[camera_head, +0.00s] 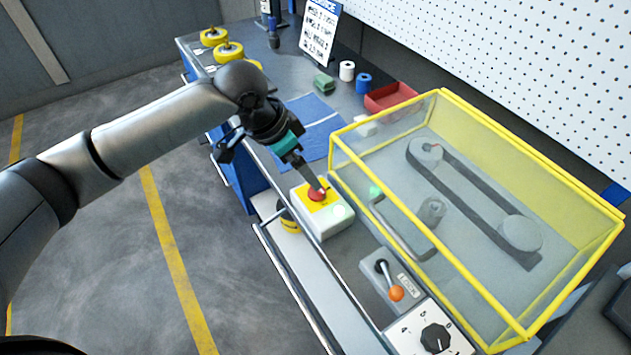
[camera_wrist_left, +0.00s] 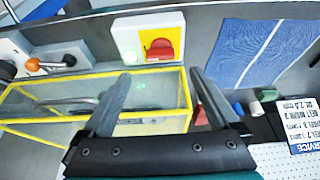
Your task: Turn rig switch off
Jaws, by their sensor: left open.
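The rig switch is a red knob (camera_head: 316,194) on a yellow plate, set on a white box (camera_head: 322,225) at the bench edge. A pale green light (camera_head: 338,212) glows on the box beside the plate. In the left wrist view the red knob (camera_wrist_left: 160,49) shows beyond the fingertips, on the yellow plate of the white box (camera_wrist_left: 122,33). My left gripper (camera_head: 318,186) is at the knob in the head view, partly covering it; whether it touches is unclear. In the left wrist view my left gripper (camera_wrist_left: 161,88) is open, with nothing between its fingers. My right gripper is not in view.
A clear guard with a yellow frame (camera_head: 480,115) covers a belt and pulleys right of the switch. A lever with an orange ball (camera_head: 397,293) and a black dial (camera_head: 436,338) are nearer. A blue mat (camera_head: 313,117) and red bin (camera_head: 390,97) lie behind.

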